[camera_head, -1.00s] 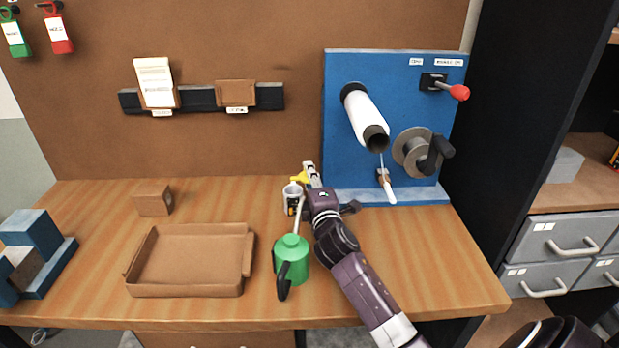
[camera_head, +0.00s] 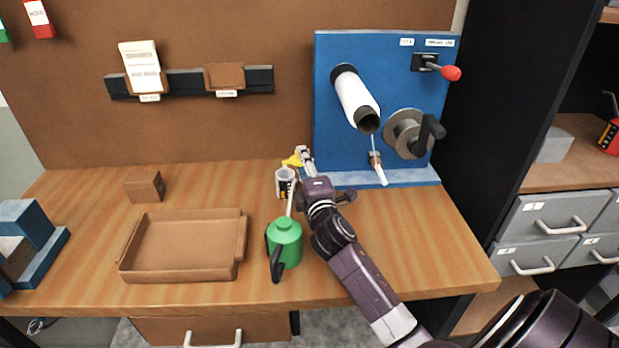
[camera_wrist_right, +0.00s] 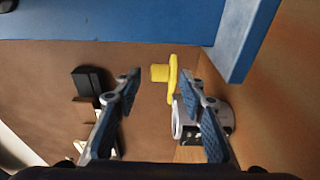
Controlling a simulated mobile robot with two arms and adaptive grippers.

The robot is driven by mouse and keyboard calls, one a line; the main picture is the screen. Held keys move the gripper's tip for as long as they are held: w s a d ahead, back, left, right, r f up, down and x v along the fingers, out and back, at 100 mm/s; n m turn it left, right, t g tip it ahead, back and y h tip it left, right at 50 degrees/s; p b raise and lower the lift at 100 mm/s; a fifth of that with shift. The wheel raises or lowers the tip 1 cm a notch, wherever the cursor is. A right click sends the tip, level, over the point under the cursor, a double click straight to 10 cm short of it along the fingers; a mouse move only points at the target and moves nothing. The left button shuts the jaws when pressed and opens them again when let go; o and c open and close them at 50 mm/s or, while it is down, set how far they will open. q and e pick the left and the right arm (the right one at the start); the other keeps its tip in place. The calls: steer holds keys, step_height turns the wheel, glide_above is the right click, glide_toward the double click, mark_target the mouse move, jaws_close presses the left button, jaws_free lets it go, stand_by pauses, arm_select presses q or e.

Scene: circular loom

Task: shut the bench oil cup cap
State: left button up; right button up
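The bench oil cup (camera_head: 286,184) is a small pale cup with a dark label, upright on the bench behind the green oil can. Its yellow cap (camera_head: 292,161) stands raised at the back of the rim, open. In the right wrist view the cap (camera_wrist_right: 173,78) shows nearly edge-on, with a stubby knob. My right gripper (camera_head: 305,155) is beside the cap, on its right. In the wrist view its fingers (camera_wrist_right: 165,92) are apart, with the cap showing between and beyond them; contact is not visible. My left gripper is not in view.
The green oil can (camera_head: 285,243) stands close in front of the cup, its spout rising past it. A blue machine panel (camera_head: 390,90) with roller and crank is behind right. An empty brown tray (camera_head: 180,274) lies left. Bench space right of my arm is clear.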

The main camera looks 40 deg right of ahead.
steer(key=v, duration=0.9)
steer(key=shift+s+r, duration=0.15)
steer(key=shift+s, duration=0.1)
steer(key=shift+c, duration=0.5)
